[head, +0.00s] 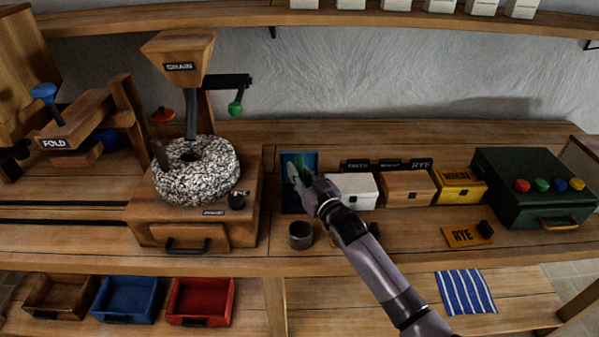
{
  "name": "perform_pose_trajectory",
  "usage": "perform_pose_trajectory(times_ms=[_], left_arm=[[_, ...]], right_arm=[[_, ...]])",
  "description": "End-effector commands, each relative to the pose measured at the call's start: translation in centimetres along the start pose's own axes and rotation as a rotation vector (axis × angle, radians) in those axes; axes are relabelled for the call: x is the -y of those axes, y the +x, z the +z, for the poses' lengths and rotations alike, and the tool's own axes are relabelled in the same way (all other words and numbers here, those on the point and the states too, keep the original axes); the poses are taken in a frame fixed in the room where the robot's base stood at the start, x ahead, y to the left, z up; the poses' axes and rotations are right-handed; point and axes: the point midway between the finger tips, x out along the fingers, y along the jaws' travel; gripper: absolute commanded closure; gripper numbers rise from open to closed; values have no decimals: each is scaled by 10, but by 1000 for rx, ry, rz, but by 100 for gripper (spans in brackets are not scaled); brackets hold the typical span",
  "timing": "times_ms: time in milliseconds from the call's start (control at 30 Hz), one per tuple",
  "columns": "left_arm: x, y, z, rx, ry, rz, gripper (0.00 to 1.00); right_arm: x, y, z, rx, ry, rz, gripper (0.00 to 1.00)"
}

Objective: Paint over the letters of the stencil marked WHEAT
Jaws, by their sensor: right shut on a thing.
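A yellow box (457,189) stands at the right of the bench, with dark lettering on its upper face that looks like WHEAT; I cannot tell whether a separate stencil plate lies there. My right gripper (296,173) is over a blue tray (312,160), left of the white box. It is shut on a small green thing (301,162), mostly hidden by the fingers. My left gripper is out of view.
A dark cup (300,235) stands in front of the blue tray. A white box (352,190) and a brown box (407,188) stand between tray and yellow box. A dark green case (535,190) with coloured knobs is at right. The grain mill (195,215) stands left.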

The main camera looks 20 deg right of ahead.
Motion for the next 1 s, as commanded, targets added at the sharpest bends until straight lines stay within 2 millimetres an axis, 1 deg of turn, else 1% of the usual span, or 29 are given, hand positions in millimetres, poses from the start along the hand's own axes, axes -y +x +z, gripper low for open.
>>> perform_pose_trajectory(times_ms=[433,1000], left_arm=[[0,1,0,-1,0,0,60],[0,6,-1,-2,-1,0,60]], right_arm=[[0,0,1,0,0,0,100],[0,0,8,0,0,0,100]])
